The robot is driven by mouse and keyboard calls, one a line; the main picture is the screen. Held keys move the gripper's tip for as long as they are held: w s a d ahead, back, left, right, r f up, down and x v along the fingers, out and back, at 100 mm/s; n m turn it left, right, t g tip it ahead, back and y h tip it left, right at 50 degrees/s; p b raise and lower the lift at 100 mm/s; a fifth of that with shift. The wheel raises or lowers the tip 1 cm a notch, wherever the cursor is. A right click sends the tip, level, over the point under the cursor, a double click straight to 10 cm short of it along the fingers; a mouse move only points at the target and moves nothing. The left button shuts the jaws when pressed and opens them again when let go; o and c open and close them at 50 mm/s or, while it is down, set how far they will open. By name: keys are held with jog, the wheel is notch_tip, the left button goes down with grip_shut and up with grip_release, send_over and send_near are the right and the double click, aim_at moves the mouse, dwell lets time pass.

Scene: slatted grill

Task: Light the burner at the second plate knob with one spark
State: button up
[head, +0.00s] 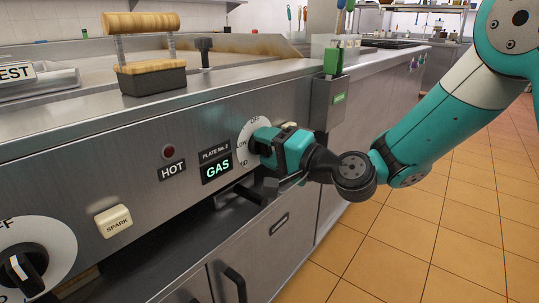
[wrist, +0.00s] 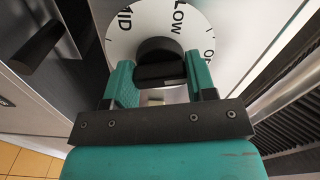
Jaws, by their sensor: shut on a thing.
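The second plate knob is a black knob (wrist: 158,52) on a white dial (wrist: 126,38) marked OFF, LOW and MID. My gripper (wrist: 159,84) is shut on this knob, one teal finger on each side. In the head view my gripper (head: 264,144) covers the knob and part of its dial (head: 244,133). The knob's pointer setting cannot be read clearly. The PLATE No. 2 sign (head: 216,167) shows GAS in glowing green. The cream SPARK button (head: 114,221) is on the front panel to the left, apart from my gripper. No flame is visible.
A dark red lamp (head: 169,152) sits above a HOT label. Another knob (head: 24,272) is at the lower left. A wooden-handled brush (head: 151,76) stands on the counter. A steel holder (head: 328,103) with a green-handled tool hangs right of the dial. The tiled floor is clear at right.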

jog(key=n+b, duration=0.3)
jog(key=shift+f+n, duration=0.15)
jog(key=shift+n, duration=0.15)
jog(key=shift+n+b, duration=0.5)
jog(key=shift+r, duration=0.2)
jog(key=o, duration=0.9)
jog(key=shift+o, duration=0.2)
